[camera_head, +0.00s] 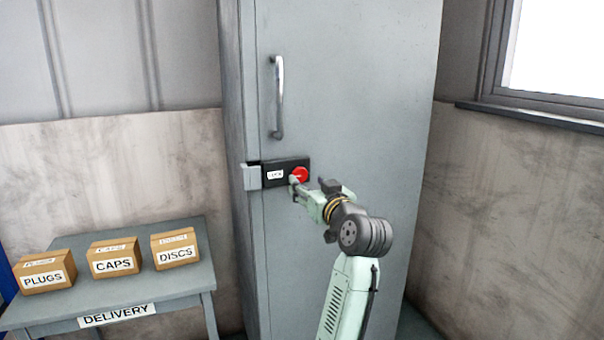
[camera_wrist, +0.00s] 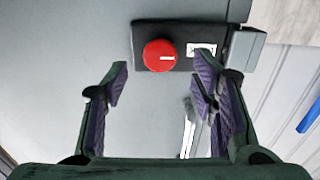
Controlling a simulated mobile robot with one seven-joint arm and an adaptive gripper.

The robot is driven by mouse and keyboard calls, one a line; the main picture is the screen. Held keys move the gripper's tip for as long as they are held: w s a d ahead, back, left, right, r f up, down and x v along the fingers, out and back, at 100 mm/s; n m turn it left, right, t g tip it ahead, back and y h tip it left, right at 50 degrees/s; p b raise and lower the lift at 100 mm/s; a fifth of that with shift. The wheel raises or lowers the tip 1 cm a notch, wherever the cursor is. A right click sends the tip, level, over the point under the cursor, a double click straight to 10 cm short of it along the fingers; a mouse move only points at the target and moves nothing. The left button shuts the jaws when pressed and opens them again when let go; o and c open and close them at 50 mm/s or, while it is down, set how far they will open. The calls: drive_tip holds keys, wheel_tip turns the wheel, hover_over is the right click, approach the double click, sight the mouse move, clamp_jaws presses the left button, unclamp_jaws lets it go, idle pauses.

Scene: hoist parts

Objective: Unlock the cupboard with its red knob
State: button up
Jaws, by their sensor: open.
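The red knob (camera_head: 300,175) sits on a black lock plate (camera_head: 271,178) on the grey cupboard door (camera_head: 350,110). The knob also shows in the wrist view (camera_wrist: 160,55), with a white mark running sideways toward its right edge. A small white label lies beside it on the plate. My gripper (camera_head: 296,186) is at the plate, close to the knob. In the wrist view my gripper (camera_wrist: 160,80) is open and empty, its purple-padded fingers apart, with the knob ahead between and beyond the fingertips. No contact with the knob shows.
A vertical metal handle (camera_head: 278,97) stands out on the door above the plate. A grey latch block (camera_head: 251,177) sits at the door's left edge. A delivery table (camera_head: 110,305) with boxes for plugs, caps and discs stands at left. A window is at upper right.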

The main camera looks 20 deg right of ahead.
sight(301, 176)
drive_tip(key=shift+w+a+p, duration=0.1)
drive_tip(key=shift+w+p, duration=0.5)
drive_tip(key=shift+w, duration=2.2)
drive_tip(key=shift+c, duration=0.5)
drive_tip(key=c, duration=1)
drive_tip(key=shift+c, duration=0.2)
